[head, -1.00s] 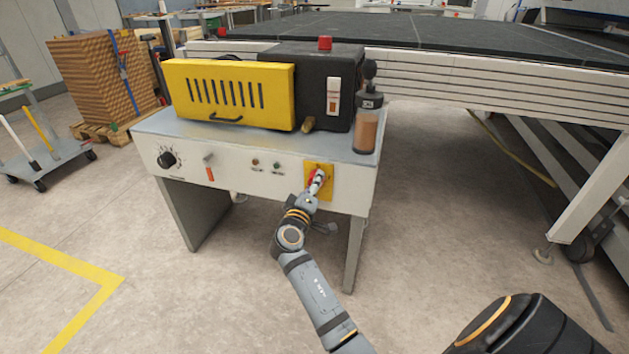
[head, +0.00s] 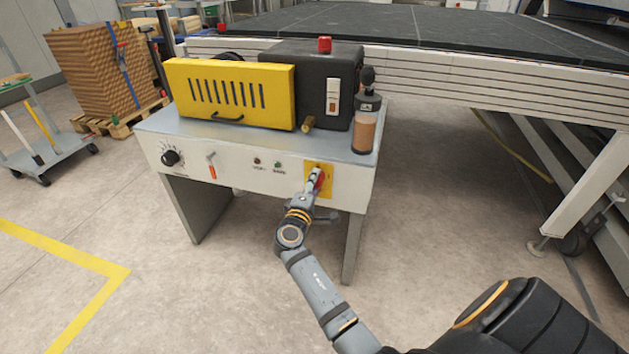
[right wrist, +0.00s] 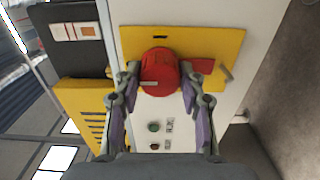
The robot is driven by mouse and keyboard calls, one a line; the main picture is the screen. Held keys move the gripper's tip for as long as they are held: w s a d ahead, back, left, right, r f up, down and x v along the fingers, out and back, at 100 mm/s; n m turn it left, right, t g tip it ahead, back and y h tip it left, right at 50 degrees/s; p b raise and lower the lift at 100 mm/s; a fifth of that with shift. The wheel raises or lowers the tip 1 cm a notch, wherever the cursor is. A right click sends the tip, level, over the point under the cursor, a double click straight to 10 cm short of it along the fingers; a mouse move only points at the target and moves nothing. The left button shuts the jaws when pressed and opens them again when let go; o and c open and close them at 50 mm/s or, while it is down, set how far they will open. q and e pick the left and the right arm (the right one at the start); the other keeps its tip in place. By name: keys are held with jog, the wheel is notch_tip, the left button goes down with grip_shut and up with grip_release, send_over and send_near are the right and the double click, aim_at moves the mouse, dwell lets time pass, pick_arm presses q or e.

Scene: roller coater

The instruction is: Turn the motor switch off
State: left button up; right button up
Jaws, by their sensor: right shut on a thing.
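The red rotary motor switch (head: 320,183) sits on a yellow plate (head: 326,192) at the right of the machine's white front panel. My right gripper (head: 314,178) is at the switch and partly hides it in the head view. In the right wrist view the round red knob (right wrist: 160,73) lies between the two fingers of my right gripper (right wrist: 160,84), which is shut on it. A red part also reaches to the right behind the right finger. The yellow plate also shows there (right wrist: 190,38). My left gripper is not in view.
On the panel are a black dial (head: 170,157), an orange lever (head: 211,166) and two small lamps (head: 277,165). A yellow vented cover (head: 230,92), a black box (head: 320,75) and a bottle (head: 365,130) stand on top. The floor in front is mostly clear.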

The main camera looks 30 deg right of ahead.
dwell(0.5)
jog(key=o, duration=1.1)
jog(key=shift+a, duration=0.1)
jog(key=shift+o, duration=0.2)
